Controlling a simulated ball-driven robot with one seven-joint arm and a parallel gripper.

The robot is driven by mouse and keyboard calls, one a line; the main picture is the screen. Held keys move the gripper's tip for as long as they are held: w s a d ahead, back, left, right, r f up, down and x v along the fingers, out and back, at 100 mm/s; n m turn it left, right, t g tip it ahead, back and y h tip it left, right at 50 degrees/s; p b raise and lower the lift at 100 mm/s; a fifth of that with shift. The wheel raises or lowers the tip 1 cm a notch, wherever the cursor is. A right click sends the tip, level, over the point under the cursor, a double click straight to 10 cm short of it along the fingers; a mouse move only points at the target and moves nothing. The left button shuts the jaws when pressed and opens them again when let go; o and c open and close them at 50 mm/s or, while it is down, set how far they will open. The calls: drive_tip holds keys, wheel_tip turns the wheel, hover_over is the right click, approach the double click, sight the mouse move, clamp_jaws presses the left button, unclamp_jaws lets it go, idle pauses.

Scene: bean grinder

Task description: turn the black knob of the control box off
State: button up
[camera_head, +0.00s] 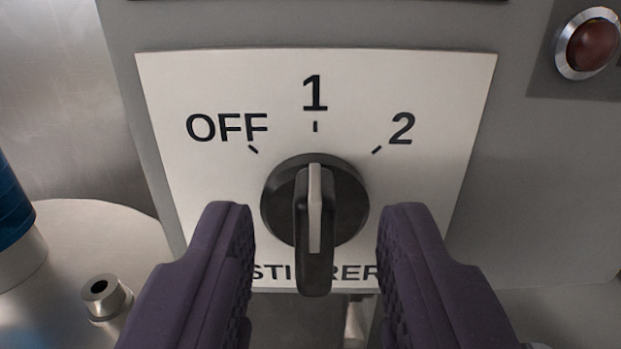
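The black knob (344,200) sits in the middle of a white label plate (200,80) on the grey control box (540,170). The plate reads OFF at upper left, 1 at the top and 2 at upper right. The knob's handle stands upright, with its light pointer line aimed at 1. My gripper (315,225) is open, its two purple fingers to the left and right of the knob's handle. Clear gaps show between both fingers and the handle. The fingers and handle hide parts of the lettering below the knob.
A red round button or lamp (592,45) with a metal ring is at the upper right of the box. At the left are a blue cylinder (10,210), a round metal surface (100,235) and a small metal fitting (106,296).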

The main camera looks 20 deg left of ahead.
drive_tip(key=shift+w+a, duration=0.25)
drive_tip(key=shift+w, duration=0.3)
clamp_jaws()
drive_tip(key=shift+b, duration=0.35)
drive_tip(key=n+b, duration=0.2)
drive_tip(key=b, duration=0.1)
drive_tip(key=shift+a+f+n, duration=0.15)
drive_tip(key=shift+f+n, duration=0.05)
drive_tip(key=shift+n, duration=0.2)
drive_tip(key=n+b, duration=0.2)
drive_tip(key=b, duration=0.1)
drive_tip(key=shift+s+a, duration=0.1)
drive_tip(key=n+b, duration=0.3)
drive_tip(key=n, duration=0.1)
drive_tip(key=shift+a, duration=0.1)
drive_tip(key=shift+b, duration=0.3)
